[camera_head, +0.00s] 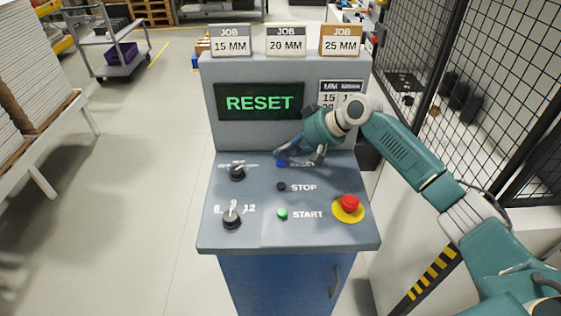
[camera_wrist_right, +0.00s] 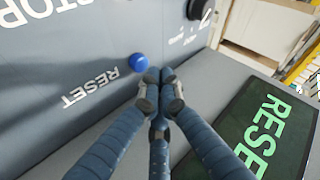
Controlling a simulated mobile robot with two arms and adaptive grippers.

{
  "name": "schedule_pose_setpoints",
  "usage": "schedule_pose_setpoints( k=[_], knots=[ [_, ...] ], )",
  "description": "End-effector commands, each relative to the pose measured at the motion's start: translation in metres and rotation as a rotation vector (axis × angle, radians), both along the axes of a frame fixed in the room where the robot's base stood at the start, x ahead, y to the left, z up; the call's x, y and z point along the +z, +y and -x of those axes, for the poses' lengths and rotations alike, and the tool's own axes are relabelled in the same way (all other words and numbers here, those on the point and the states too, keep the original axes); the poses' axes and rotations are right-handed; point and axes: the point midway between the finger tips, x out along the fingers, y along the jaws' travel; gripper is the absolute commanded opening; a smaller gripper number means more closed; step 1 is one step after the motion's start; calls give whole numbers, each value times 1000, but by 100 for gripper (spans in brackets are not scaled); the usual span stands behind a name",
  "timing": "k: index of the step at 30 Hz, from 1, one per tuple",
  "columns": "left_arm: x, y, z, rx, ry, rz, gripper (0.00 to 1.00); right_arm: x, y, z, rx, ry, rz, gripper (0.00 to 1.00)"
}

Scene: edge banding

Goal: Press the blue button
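The blue button (camera_head: 281,163) sits on the sloped top of the grey control panel, above the black STOP button. In the right wrist view the blue button (camera_wrist_right: 138,62) is round and stands by the word RESET. My right gripper (camera_head: 290,157) reaches in from the right, over the panel just below the screen. In the right wrist view the fingertips of my right gripper (camera_wrist_right: 157,76) are together with nothing between them, right beside the blue button. I cannot tell whether they touch it. My left gripper is not in view.
The panel also carries a black STOP button (camera_head: 281,186), a green START button (camera_head: 282,214), a red emergency button (camera_head: 349,203) and two black knobs (camera_head: 237,172). The screen (camera_head: 242,103) behind reads RESET. A mesh fence (camera_head: 470,80) stands at the right.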

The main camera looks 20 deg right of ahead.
Motion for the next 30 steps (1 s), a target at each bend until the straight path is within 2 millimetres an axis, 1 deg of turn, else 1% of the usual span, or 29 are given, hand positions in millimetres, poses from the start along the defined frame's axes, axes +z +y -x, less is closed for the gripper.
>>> schedule_pose_setpoints(
  k=[20, 30],
  knots=[
    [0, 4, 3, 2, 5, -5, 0, 0, 0, 0, 0, 0, 0, 0],
    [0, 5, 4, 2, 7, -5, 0, -8, 0, 0, -1, 1, 0, 0]
  ],
)
